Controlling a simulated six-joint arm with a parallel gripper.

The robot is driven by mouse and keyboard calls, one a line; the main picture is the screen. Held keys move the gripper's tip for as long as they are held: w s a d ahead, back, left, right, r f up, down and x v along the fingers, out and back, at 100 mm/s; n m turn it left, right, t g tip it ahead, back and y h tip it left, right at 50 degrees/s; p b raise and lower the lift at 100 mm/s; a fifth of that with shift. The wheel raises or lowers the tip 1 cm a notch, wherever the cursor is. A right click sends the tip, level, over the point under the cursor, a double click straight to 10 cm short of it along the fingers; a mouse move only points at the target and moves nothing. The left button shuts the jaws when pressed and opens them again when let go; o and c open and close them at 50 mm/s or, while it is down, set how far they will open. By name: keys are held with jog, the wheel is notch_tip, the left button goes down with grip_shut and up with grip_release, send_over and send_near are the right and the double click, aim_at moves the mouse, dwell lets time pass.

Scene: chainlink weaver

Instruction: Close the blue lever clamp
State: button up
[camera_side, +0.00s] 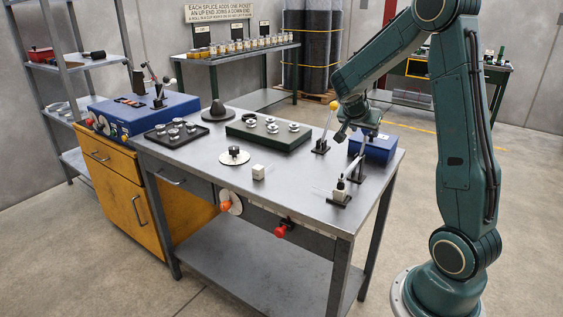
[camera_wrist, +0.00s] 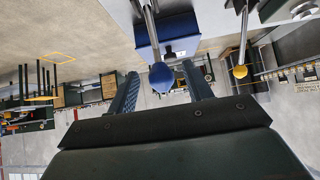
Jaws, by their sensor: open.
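The blue lever clamp (camera_side: 340,197) stands at the front right of the metal table. Its rod tilts up and to the right toward my gripper (camera_side: 352,140). Its blue ball knob (camera_wrist: 161,76) shows in the wrist view on the end of the metal rod. My gripper (camera_wrist: 160,71) is open, with one finger on each side of the knob in that view. Gaps show between the knob and both fingers. I cannot tell whether the knob lies at fingertip depth. In the side view the knob is not clearly seen near my gripper.
A yellow-knobbed lever (camera_side: 329,107) stands close behind and left of my gripper; its knob (camera_wrist: 240,71) is at right in the wrist view. A blue box (camera_side: 380,147) sits beside my gripper.

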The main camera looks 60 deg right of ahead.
jog(key=v, duration=1.3)
jog(key=shift+a, duration=0.2)
jog(key=s+a+n+t+y, duration=0.2)
jog(key=s+a+n+y, duration=0.2)
jog(key=a+n, duration=0.5)
jog(key=s+a+f+n+t+y, duration=0.1)
jog(key=s+a+n+t+y, duration=0.2)
jog(key=a, duration=1.3)
jog(key=s+n+y, duration=0.2)
jog(key=s+n, duration=0.3)
jog(key=n, duration=0.1)
jog(key=shift+f+t, duration=0.2)
jog(key=shift+t, duration=0.1)
